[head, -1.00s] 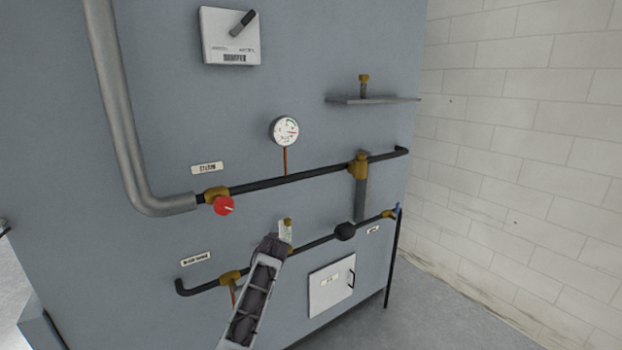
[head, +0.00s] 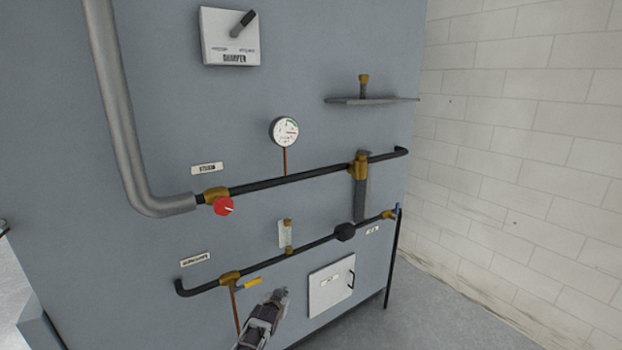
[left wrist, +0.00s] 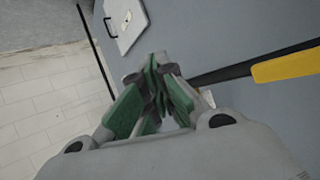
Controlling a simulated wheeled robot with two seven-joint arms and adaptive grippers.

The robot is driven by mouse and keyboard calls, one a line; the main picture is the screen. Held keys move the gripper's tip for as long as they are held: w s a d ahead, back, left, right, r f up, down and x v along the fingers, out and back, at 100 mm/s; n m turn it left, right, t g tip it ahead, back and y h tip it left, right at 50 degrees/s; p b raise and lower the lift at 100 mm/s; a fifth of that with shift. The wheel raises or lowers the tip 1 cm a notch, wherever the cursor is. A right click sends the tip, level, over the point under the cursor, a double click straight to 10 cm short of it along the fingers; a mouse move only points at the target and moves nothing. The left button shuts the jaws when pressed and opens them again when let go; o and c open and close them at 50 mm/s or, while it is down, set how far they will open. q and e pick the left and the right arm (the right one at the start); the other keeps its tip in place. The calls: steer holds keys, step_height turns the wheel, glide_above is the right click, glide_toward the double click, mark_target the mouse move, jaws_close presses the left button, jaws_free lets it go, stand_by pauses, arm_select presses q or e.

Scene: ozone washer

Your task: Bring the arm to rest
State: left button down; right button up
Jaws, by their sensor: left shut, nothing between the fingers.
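My left gripper (head: 278,298) is low in the head view, in front of the grey machine panel (head: 150,240). It is below the lower black pipe and apart from it. In the left wrist view its green-padded fingers (left wrist: 155,70) are together with nothing between them. A yellow valve handle (head: 247,284) is on the lower pipe's left brass valve, just up and left of the gripper; it also shows at the right of the left wrist view (left wrist: 287,66). My right gripper is not in view.
A white hatch (head: 331,286) with a black handle is right of the gripper. Above are the lower black pipe (head: 312,244), a red knob (head: 224,207), a round gauge (head: 285,131) and a damper box (head: 230,36). Free floor (head: 430,310) lies at the right, before a white brick wall (head: 520,130).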

arm_select(q)
steer(key=s+a+f+n+g+y, duration=0.1)
steer(key=s+a+f+g, duration=0.3)
steer(key=s+f, duration=1.25)
steer(key=s+a+f+g, duration=0.2)
steer(key=s+a+f, duration=0.3)
steer(key=s+f, duration=1.15)
steer(key=s+a+f+g, duration=0.1)
steer(key=s+f, duration=0.3)
steer(key=s, duration=0.9)
steer(key=s+a+f+g, duration=0.2)
steer(key=s+f, duration=0.3)
steer(key=s, duration=0.9)
steer(key=s+a+f+g+y, duration=0.1)
steer(key=s+a+f, duration=0.3)
steer(key=s, duration=1)
steer(key=shift+f+g, duration=0.4)
steer(key=shift+g, duration=0.2)
